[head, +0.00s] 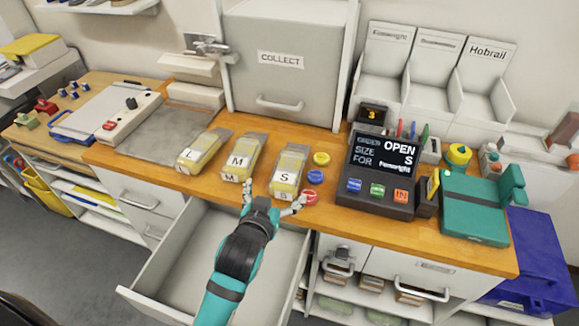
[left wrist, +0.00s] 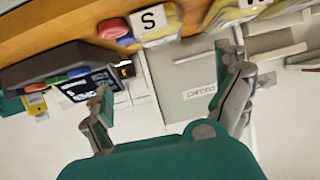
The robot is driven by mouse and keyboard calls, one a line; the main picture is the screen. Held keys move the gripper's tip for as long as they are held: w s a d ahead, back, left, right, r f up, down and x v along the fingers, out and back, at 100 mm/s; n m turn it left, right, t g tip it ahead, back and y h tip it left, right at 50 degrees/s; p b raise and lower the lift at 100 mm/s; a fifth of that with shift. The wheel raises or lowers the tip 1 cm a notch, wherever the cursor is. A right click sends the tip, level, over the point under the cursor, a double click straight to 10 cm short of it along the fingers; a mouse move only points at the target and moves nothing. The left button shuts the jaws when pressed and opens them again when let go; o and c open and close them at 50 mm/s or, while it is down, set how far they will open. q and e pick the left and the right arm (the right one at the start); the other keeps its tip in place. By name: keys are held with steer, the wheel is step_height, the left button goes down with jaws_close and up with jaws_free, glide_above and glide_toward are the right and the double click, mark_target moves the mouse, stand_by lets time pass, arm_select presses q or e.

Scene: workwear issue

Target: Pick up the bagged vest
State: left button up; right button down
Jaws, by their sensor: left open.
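Three bagged vests lie in a row on the wooden counter, pale yellow in clear bags: one marked L (head: 203,150), one marked M (head: 241,157) and one marked S (head: 288,172). My left gripper (head: 274,194) is open and empty at the counter's front edge, with its fingers spread on either side of the S vest's near end. Whether it touches the bag cannot be told. In the left wrist view, the S label (left wrist: 150,20) shows at the top, beyond the open fingers (left wrist: 166,78). My right gripper is not in view.
A grey drawer (head: 180,262) stands open below the counter. Yellow, blue and red round pieces (head: 315,177) lie right of the S vest. A terminal (head: 377,172) reads "OPEN SIZE S FOR". A closed COLLECT cabinet (head: 283,75) stands behind.

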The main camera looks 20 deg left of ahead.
arm_select(q)
glide_toward(288, 169)
steer(key=shift+w+d+p, duration=0.15)
steer(key=shift+w+p, duration=0.3)
steer(key=shift+w, duration=0.15)
steer(key=shift+x, duration=1.05)
steer(key=shift+w+f, duration=0.15)
steer(key=p+x, duration=0.1)
steer(key=x, duration=0.4)
steer(key=shift+a+f+p, duration=0.1)
steer(key=shift+a+p, duration=0.15)
steer(key=shift+p, duration=0.1)
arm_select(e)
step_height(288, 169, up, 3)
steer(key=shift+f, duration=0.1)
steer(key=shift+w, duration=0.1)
arm_select(q)
steer(key=shift+s, duration=0.2)
steer(key=shift+c, duration=1)
steer(key=c, duration=1)
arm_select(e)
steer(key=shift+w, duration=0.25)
